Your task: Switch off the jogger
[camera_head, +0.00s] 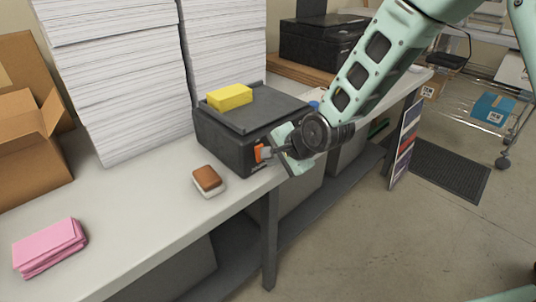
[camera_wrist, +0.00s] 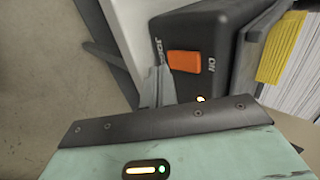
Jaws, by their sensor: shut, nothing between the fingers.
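The jogger (camera_head: 222,146) is a black box with a tray-like top, standing near the table's front edge. It carries an orange switch (camera_head: 260,152) on its front face. In the wrist view the jogger (camera_wrist: 196,30) shows the orange switch (camera_wrist: 183,64), lettering beside it and a small glowing light (camera_wrist: 201,99). My gripper (camera_head: 270,151) is shut and empty, with its tip right at the switch. In the wrist view the gripper's grey fingers (camera_wrist: 160,76) reach the switch's lower left edge; I cannot tell whether they touch it. Which way the switch is pressed is unclear.
A yellow block (camera_head: 230,97) lies on the jogger. Tall paper stacks (camera_head: 120,75) stand behind and left. A brown-and-white block (camera_head: 208,181) and pink pads (camera_head: 49,247) lie on the table (camera_head: 140,222). A cardboard box (camera_head: 28,140) is at far left. Floor at right is partly clear.

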